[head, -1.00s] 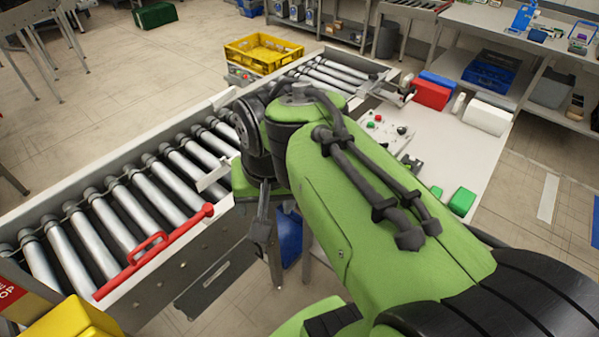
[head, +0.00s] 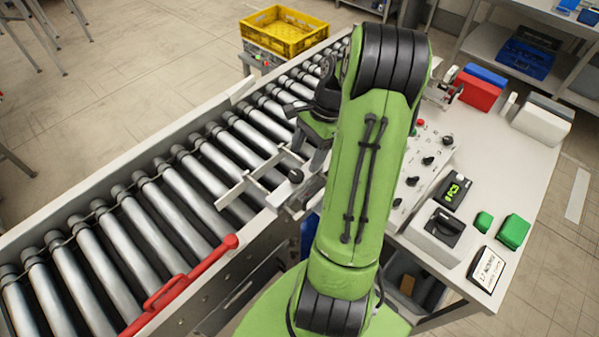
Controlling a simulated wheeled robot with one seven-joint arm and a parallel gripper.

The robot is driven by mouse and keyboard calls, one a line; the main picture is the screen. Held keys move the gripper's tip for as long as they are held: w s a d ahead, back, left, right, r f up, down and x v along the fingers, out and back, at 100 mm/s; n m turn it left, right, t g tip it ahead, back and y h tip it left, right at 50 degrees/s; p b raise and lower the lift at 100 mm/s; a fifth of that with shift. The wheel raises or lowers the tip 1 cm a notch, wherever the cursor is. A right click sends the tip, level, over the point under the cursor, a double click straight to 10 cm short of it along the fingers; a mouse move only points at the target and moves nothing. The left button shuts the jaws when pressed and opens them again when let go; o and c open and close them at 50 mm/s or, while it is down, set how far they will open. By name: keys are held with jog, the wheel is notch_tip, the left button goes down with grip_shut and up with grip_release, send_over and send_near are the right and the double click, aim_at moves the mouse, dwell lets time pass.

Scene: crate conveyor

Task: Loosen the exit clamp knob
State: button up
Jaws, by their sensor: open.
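A small dark round knob (head: 296,175) sits on metal clamp plates (head: 258,184) that reach over the near side of the roller conveyor. It looks like the clamp knob, but no label shows. My gripper (head: 311,166) points down just right of the knob and close to it. It is open, with nothing seen between the fingers. My green arm hides part of the gripper and the area behind it, so I cannot tell whether a finger touches the knob.
The roller conveyor (head: 148,219) runs diagonally, with a red handle bar (head: 190,280) on its near edge. A yellow crate (head: 284,33) stands beyond it. To the right, a white table holds a control panel (head: 425,160), a grey device (head: 437,228), green blocks (head: 513,231) and a red bin (head: 478,92).

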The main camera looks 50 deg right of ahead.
aim_at(296, 175)
jog(key=x, duration=0.5)
jog(key=shift+w+f+b, duration=0.2)
jog(key=shift+w+b, duration=0.1)
jog(key=shift+w, duration=0.05)
jog(key=shift+s+a+f, duration=0.1)
jog(key=shift+s+f, duration=0.05)
jog(key=shift+f, duration=0.1)
jog(key=c, duration=1.1)
jog(key=shift+o, duration=0.2)
